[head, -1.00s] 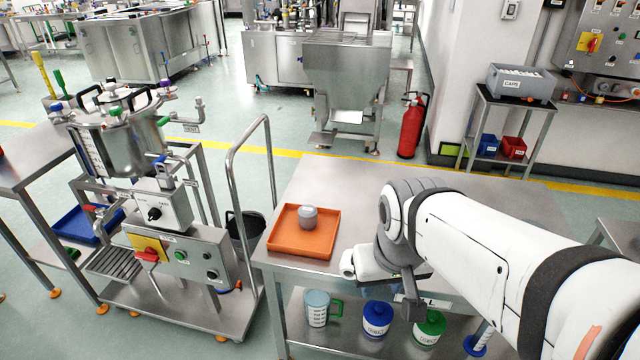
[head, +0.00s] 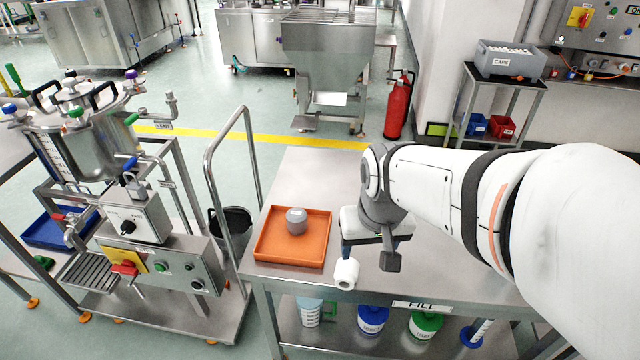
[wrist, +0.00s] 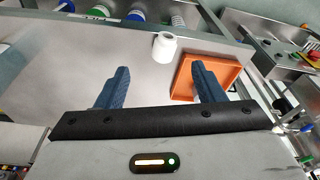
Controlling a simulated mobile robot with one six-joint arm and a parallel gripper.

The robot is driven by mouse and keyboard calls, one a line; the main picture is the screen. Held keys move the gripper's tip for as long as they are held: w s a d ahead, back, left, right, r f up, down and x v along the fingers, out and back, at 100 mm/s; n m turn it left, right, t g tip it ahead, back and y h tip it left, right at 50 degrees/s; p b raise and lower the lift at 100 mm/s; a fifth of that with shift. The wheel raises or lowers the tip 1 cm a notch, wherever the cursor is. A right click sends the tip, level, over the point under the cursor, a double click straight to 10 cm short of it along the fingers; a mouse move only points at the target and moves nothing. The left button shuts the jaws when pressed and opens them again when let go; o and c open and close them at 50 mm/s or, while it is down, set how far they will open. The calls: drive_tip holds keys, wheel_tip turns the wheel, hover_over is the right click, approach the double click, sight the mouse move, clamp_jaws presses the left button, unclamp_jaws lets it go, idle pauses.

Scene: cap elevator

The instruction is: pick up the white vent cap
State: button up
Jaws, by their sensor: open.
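The white vent cap (head: 346,273) is a short white cylinder lying on the metal table near its front edge, just right of the orange tray. It also shows in the wrist view (wrist: 165,46), beyond the fingertips and roughly between their lines. My gripper (head: 368,256) is open and empty, above the table and close to the cap in the head view. In the wrist view my gripper (wrist: 161,72) has its two blue fingers wide apart, with bare table between them. I cannot tell its exact height.
The orange tray (head: 262,256) holds a grey round part (head: 296,221); one finger overlaps the tray in the wrist view. The table (head: 315,175) is clear behind. Blue and green lidded containers stand on the lower shelf. A wheeled steel machine (head: 150,255) stands at left.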

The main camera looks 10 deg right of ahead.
drive_tip(key=o, duration=0.3)
drive_tip(key=shift+m+g, duration=0.5)
drive_tip(key=shift+m, duration=0.2)
drive_tip(key=w+f, duration=0.1)
drive_tip(key=w, duration=0.1)
drive_tip(key=w+f+p, duration=0.1)
drive_tip(key=w+f, duration=0.1)
drive_tip(key=w+f+p, duration=0.1)
drive_tip(key=w, duration=0.1)
drive_tip(key=shift+w+f, duration=0.25)
drive_tip(key=shift+w, duration=0.1)
drive_tip(key=m+g+p, duration=0.1)
drive_tip(key=m+p, duration=0.1)
drive_tip(key=p, duration=0.1)
hover_over(348, 264)
drive_tip(key=f, duration=1)
drive_tip(key=shift+w+a+f, duration=0.1)
drive_tip(key=shift+w+f, duration=0.05)
drive_tip(key=shift+w, duration=0.05)
drive_tip(key=shift+f+p, duration=0.3)
drive_tip(key=shift+f, duration=1.2)
drive_tip(key=shift+s+f+p, duration=0.15)
drive_tip(key=shift+f+p, duration=0.35)
drive_tip(key=shift+f, duration=2.15)
drive_tip(key=shift+c, duration=0.3)
drive_tip(key=c, duration=1)
drive_tip(key=shift+r, duration=0.1)
wheel_tip(348, 264, up, 10)
drive_tip(key=shift+f+b, duration=0.1)
drive_tip(key=shift+b, duration=0.35)
